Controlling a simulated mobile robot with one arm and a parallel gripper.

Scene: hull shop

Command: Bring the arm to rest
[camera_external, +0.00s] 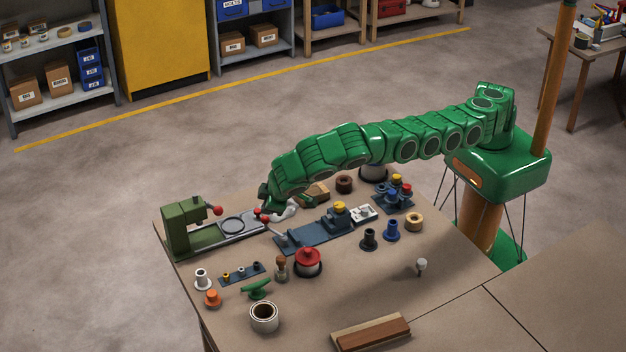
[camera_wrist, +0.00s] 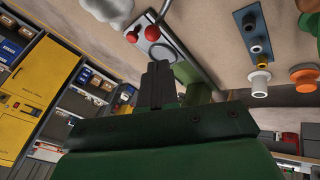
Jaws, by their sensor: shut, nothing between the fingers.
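My green arm reaches from its column at the right across the workbench (camera_external: 450,290). My gripper (camera_external: 266,203) is at the arm's left end, low over the far side of the bench, close to the red knobs by the green press (camera_external: 182,228). In the wrist view my gripper's dark fingers (camera_wrist: 157,82) are together with nothing between them. Behind them in that view lie a light plate with a ring and two red balls (camera_wrist: 151,33). Whether the fingertips touch anything cannot be told.
A blue fixture (camera_external: 310,237), a red-capped pot (camera_external: 308,263), a white cup (camera_external: 264,317) and several small bushings crowd the bench. A wooden block (camera_external: 370,332) lies at the front. The bench's right front is mostly clear. Shelves and a yellow cabinet (camera_external: 160,45) stand well behind.

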